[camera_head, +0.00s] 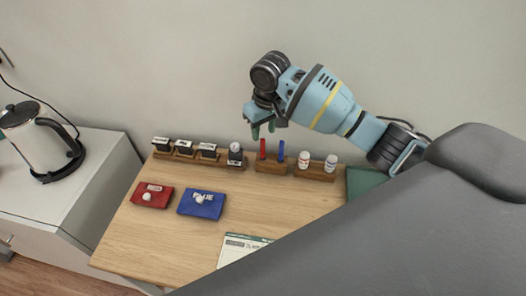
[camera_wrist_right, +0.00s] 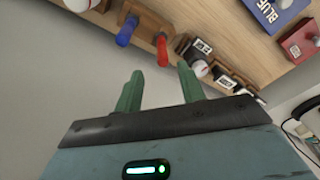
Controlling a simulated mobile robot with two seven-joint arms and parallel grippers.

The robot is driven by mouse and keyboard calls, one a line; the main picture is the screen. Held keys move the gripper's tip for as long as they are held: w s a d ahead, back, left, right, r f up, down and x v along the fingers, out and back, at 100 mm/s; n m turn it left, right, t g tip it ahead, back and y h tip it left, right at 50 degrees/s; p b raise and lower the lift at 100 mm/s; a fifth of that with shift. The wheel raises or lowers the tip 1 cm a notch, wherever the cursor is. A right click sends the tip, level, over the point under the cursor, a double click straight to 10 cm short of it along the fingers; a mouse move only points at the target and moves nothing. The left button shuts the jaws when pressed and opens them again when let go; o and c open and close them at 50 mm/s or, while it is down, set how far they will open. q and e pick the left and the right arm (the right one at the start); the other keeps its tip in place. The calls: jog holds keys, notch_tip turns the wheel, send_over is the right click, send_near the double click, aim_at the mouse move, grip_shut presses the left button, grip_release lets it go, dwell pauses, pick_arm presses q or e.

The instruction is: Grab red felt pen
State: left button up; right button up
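The red felt pen (camera_head: 262,149) stands upright in a small wooden holder (camera_head: 270,168) at the back of the table, just left of the blue pen (camera_head: 281,151). My right gripper (camera_head: 263,130) is above and close to the red pen, its green fingers apart. In the right wrist view, the red pen (camera_wrist_right: 162,50) shows just beyond the open, empty fingertips (camera_wrist_right: 160,72), roughly between them. The blue pen (camera_wrist_right: 127,30) is to its left there. My left gripper is not in view.
Left of the pens is a wooden rack of stamps (camera_head: 208,151); right of them, white bottles (camera_head: 304,159) stand in a holder. A red pad (camera_head: 152,195), a blue pad (camera_head: 202,203) and a paper form (camera_head: 240,247) lie in front. A kettle (camera_head: 40,142) stands far left.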

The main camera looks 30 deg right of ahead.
aim_at(263, 144)
jog(key=shift+f, duration=0.9)
jog(key=shift+a+f, duration=0.15)
jog(key=shift+f, duration=1.15)
jog(key=shift+a+f, duration=0.1)
jog(key=shift+f, duration=1.2)
grip_shut()
